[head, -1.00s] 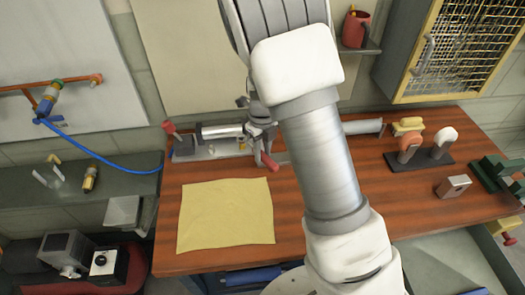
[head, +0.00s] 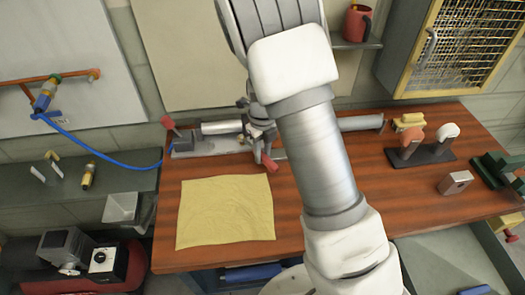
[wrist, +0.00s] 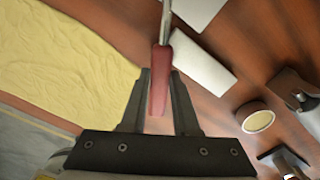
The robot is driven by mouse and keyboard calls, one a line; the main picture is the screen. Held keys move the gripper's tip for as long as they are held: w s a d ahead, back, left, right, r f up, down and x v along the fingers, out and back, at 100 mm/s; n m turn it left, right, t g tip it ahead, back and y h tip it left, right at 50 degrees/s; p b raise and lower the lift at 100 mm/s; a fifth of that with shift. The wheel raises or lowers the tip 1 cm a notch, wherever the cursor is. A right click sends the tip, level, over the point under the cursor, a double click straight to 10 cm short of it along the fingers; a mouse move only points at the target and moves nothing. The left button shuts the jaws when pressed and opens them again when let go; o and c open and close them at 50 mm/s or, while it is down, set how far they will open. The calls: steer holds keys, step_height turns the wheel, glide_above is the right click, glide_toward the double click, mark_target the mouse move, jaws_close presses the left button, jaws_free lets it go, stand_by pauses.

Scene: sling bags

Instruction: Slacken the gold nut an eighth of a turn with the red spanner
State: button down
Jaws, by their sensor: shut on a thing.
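In the wrist view, my gripper (wrist: 160,88) is shut on the red handle of the spanner (wrist: 160,65). The handle lies between the two dark fingers, and its bright metal shaft runs up out of the top of the picture, so its far end is hidden. In the head view, a red handle (head: 269,162) shows just left of my arm, below a dark cluster of parts at the metal fixture (head: 209,145). My arm covers much of that area. I cannot pick out the gold nut for sure in either view.
A yellow cloth (head: 225,210) lies flat on the wooden bench (head: 290,240); it also fills the left of the wrist view (wrist: 60,60). A rack (head: 425,155) with two knobbed tools and a metal block (head: 455,183) stand at right. A blue hose (head: 90,150) hangs at left.

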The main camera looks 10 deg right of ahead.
steer(key=shift+f, duration=0.6)
steer(key=shift+w+d+n+b, duration=0.6)
steer(key=shift+d+n, duration=0.3)
steer(key=shift+n, duration=0.3)
steer(key=shift+w, duration=0.15)
steer(key=shift+w+d+n, duration=0.75)
steer(key=shift+n, duration=0.45)
steer(key=shift+w+d+n+b, duration=0.2)
steer(key=shift+w+n+b, duration=0.15)
steer(key=shift+n, duration=0.05)
steer(key=shift+w+d+n, duration=0.35)
steer(key=shift+w+n, duration=0.3)
steer(key=shift+n, duration=0.15)
